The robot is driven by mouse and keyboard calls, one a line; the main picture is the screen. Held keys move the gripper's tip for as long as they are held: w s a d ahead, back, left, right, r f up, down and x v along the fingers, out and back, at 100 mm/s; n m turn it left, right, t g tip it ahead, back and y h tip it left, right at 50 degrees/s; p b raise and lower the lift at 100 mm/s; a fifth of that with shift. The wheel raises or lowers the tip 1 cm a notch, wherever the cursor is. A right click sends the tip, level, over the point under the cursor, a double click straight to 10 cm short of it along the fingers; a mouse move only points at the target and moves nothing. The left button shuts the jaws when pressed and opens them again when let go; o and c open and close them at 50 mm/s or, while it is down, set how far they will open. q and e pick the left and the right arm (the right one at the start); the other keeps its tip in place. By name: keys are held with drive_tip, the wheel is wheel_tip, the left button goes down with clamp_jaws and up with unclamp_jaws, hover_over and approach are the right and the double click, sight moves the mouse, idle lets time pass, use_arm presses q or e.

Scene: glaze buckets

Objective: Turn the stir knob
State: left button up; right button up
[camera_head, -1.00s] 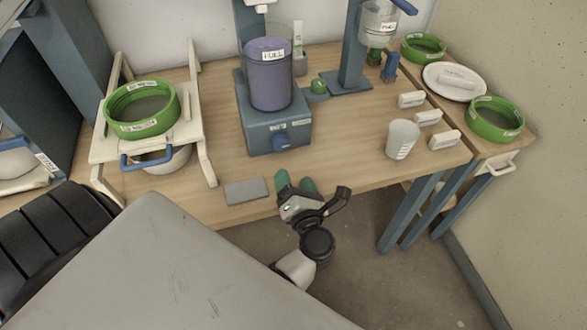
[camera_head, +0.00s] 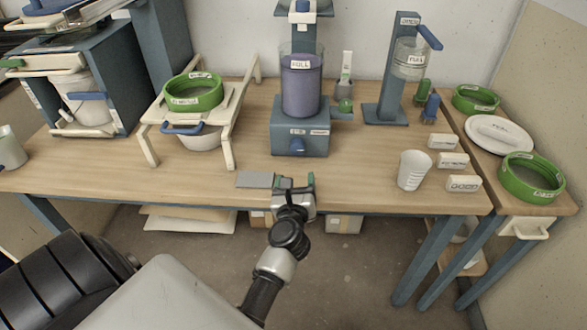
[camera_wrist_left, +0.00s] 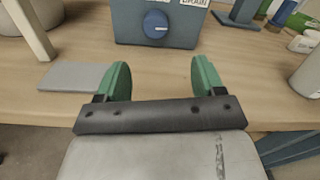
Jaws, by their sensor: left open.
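The stir knob (camera_head: 297,146) is a round blue knob on the front of the blue-grey stirrer base (camera_head: 315,134). A clear container of purple glaze (camera_head: 300,88), labelled FULL, stands on that base. In the left wrist view the knob (camera_wrist_left: 156,25) shows at the top, beyond and between the fingertips. My left gripper (camera_head: 294,183) is at the table's front edge, below and in front of the knob. Its green fingers (camera_wrist_left: 161,78) are spread apart with nothing between them. The knob is clear of the fingers. My right gripper is not in view.
A grey flat plate (camera_head: 256,180) lies beside my left gripper. A white cup (camera_head: 413,170) and several white labelled blocks (camera_head: 453,161) are to the right. A white stand (camera_head: 231,130) with a green sieve (camera_head: 193,93) is to the left. The table between gripper and base is clear.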

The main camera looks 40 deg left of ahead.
sight(297, 150)
use_arm(q)
drive_tip(key=shift+w+a, duration=0.1)
drive_tip(key=shift+a, duration=0.1)
drive_tip(key=x, duration=0.4)
drive_tip(key=shift+w+a+f, duration=0.1)
drive_tip(key=shift+a+f, duration=0.05)
drive_tip(key=shift+a, duration=0.4)
drive_tip(key=x, duration=0.5)
drive_tip(key=shift+w+d, duration=0.1)
drive_tip(key=shift+w, duration=0.05)
drive_tip(key=shift+w+a, duration=0.3)
drive_tip(key=shift+w, duration=0.15)
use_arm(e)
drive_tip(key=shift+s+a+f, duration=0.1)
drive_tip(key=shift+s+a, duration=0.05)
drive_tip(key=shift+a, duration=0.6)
use_arm(q)
drive_tip(key=c, duration=0.9)
drive_tip(key=shift+c, duration=0.2)
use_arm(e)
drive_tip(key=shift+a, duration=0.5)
